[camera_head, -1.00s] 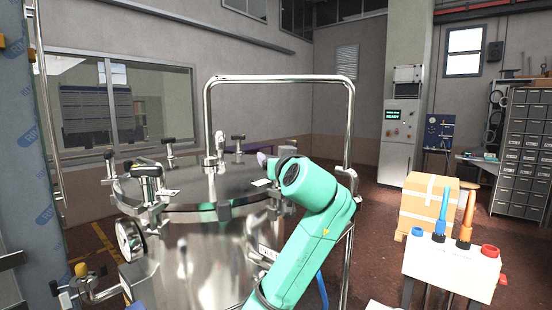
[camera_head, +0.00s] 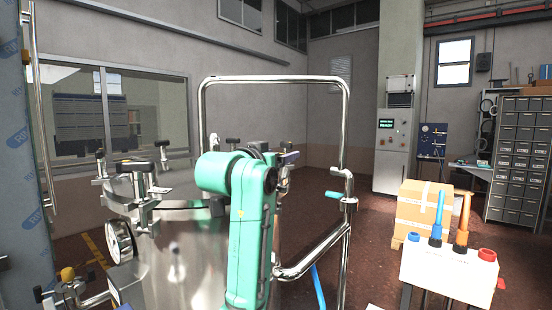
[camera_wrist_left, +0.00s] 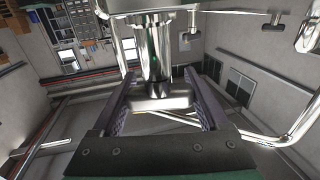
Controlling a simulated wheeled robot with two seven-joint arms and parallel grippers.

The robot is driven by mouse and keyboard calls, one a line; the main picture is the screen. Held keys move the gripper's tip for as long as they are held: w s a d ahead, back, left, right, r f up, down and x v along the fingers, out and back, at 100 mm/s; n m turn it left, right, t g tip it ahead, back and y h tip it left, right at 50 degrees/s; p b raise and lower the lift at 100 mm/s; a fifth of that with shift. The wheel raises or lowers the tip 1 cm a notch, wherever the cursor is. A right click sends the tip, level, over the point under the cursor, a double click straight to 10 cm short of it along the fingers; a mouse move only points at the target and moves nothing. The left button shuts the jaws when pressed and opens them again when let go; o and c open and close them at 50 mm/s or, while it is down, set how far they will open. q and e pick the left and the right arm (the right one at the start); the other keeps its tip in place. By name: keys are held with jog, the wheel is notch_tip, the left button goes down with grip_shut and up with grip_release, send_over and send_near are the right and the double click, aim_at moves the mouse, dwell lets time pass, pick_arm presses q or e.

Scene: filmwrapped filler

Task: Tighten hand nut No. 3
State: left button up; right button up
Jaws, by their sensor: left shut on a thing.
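A steel vessel (camera_head: 175,255) has a lid (camera_head: 180,183) with several clamps and black-topped hand nuts around its rim. One hand nut (camera_head: 138,167) stands at the near left of the lid, another (camera_head: 232,142) at the back. I cannot read numbers on them. My left gripper (camera_wrist_left: 160,88) is shut on a shiny metal hand nut (camera_wrist_left: 160,99), one finger on each side, below a chrome post (camera_wrist_left: 155,50) in the left wrist view. In the head view, my green arm hides most of this gripper and the nut at the lid's right side. My right gripper is not in view.
A chrome tube frame (camera_head: 275,79) rises behind the lid and runs down its right side. A gauge (camera_head: 119,241) sits on the vessel's left. A white stand (camera_head: 450,274) with blue and orange tools and a carton (camera_head: 420,208) are at right.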

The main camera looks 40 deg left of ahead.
pick_arm(q)
jog(key=shift+d+f+m+h, duration=0.15)
jog(key=shift+m+h, duration=0.35)
jog(key=shift+h, duration=0.25)
jog(key=shift+d+r+m+h, duration=0.15)
jog(key=shift+m+h, duration=0.35)
jog(key=shift+h, duration=0.25)
jog(key=shift+w+f, duration=0.1)
jog(key=o, duration=1.2)
jog(key=shift+o, duration=0.2)
jog(key=shift+w, duration=0.15)
notch_tip(320, 180, up, 20)
jog(key=shift+p, duration=0.45)
